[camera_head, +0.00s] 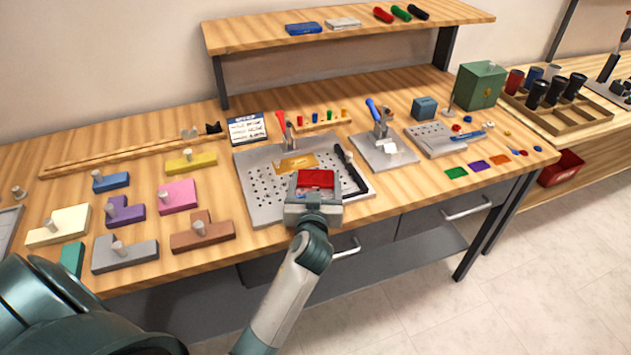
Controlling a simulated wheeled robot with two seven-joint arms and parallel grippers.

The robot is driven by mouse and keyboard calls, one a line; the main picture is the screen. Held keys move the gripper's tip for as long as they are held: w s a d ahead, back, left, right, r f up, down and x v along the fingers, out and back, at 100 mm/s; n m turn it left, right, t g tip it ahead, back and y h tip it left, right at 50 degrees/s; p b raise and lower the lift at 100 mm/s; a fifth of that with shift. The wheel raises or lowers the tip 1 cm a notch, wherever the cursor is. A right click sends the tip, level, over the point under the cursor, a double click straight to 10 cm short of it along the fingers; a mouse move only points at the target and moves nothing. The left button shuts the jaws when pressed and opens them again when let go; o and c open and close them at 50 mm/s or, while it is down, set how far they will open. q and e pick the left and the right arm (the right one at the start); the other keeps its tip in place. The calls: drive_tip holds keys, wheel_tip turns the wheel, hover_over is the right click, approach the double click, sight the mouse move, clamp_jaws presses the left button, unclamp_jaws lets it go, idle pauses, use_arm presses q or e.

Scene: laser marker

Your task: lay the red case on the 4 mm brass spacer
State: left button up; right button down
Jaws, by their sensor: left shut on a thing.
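The red case (316,178) is a small flat red block at the front part of the perforated metal plate. My left gripper (315,187) is shut on it, with the wrist over the plate's front edge. A brass-coloured flat piece (296,162), which looks like the spacer, lies on the plate just behind the case. The case appears apart from or only partly overlapping this piece; its height above the plate is hard to tell. The case's underside and near side are hidden by my gripper. My right gripper is not in view.
The perforated plate (256,190) carries a black L-shaped fence (349,170) right of the case and a red-handled clamp (284,128) behind. A second clamp with a blue handle (375,110) stands farther right. Coloured blocks, such as a pink one (178,196), lie left.

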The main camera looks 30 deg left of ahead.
use_arm(q)
drive_tip(key=shift+f, duration=0.1)
drive_tip(key=o, duration=1.1)
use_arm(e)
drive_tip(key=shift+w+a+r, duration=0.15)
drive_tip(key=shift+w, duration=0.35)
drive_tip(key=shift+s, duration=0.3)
